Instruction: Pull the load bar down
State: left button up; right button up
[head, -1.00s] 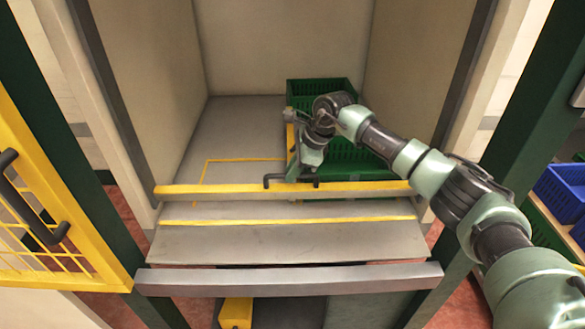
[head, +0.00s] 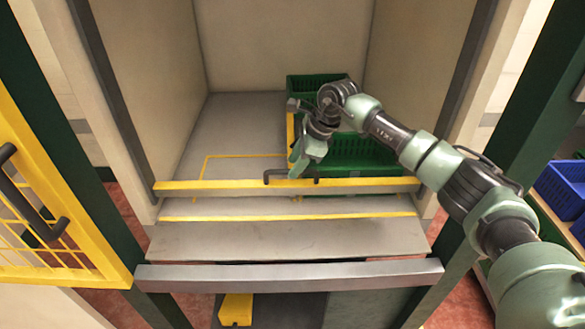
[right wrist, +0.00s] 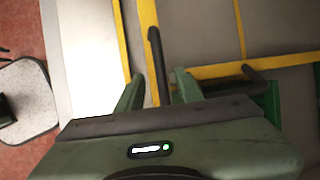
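The load bar (head: 220,190), grey with a yellow top, lies across the front of the lift opening. It also shows in the right wrist view (right wrist: 220,70). Its black handle (head: 277,179) sticks out near the middle, and in the right wrist view one dark arm of the handle (right wrist: 155,55) lies between my fingers. My right gripper (head: 300,160) is just above and behind the handle. In the right wrist view its two fingers (right wrist: 157,90) stand apart, with gaps at the handle; whether they touch it is unclear. My left gripper is out of view.
A green crate (head: 318,84) and another green crate (head: 360,150) stand in the lift behind my right arm. A grey lower rail (head: 290,276) crosses the front. A yellow mesh gate (head: 60,235) is at left, and blue crates (head: 562,190) are at right.

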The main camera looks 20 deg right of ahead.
jog(key=v, duration=0.5)
jog(key=shift+s+r, duration=0.1)
jog(key=shift+r, duration=0.1)
